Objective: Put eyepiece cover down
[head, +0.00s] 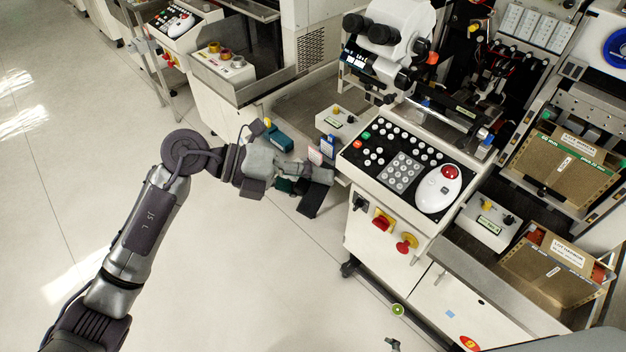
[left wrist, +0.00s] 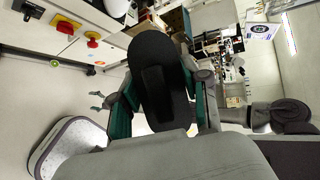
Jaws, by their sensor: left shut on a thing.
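My left gripper (head: 300,190) is shut on the eyepiece cover (head: 311,203), a dark, flat piece that hangs at the front left of the wire bonder. In the left wrist view the cover (left wrist: 160,85) is a long black oval between the teal fingers of my left gripper (left wrist: 160,110). The microscope eyepieces (head: 370,30) are at the top of the machine, well apart from the cover. My right gripper (left wrist: 100,101) shows small in the left wrist view, with its teal fingertips apart and nothing seen between them. In the head view only a bit of it shows at the bottom edge.
The control panel (head: 398,165) with a white trackball unit (head: 440,188) is just right of my left gripper. A small button box (head: 335,122) and small cards (head: 327,147) are close behind it. Brown bins (head: 565,165) stand at the right. Floor (head: 240,270) is clear at the left.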

